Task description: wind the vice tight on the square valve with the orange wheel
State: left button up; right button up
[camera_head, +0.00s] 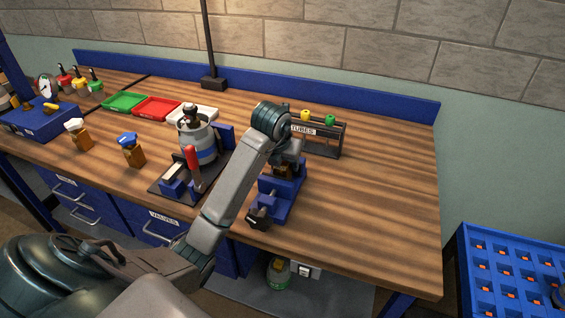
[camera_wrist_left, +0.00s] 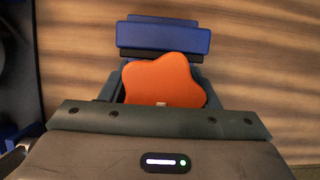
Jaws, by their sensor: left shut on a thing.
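The blue vice (camera_head: 274,203) stands near the front edge of the bench, with a dark end piece (camera_head: 259,217) facing the front. My left gripper (camera_head: 287,165) is over the vice's back part, and a brassy piece, likely the valve body, shows partly beneath it. In the left wrist view the orange wheel (camera_wrist_left: 163,82) of the valve lies right in front of the gripper, with a blue vice jaw (camera_wrist_left: 163,38) beyond it. The gripper is shut on the valve. Its fingertips and the valve's square body are mostly hidden. My right gripper is out of view.
Left of the vice is a fixture with a grey pot (camera_head: 197,146) and a red lever (camera_head: 192,164). Valves with blue (camera_head: 131,148) and white (camera_head: 78,132) wheels stand farther left. A tube rack (camera_head: 322,138) is behind. The bench's right side is clear.

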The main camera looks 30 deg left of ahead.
pick_arm(q)
jog(key=shift+w, duration=0.1)
jog(key=o, duration=1.4)
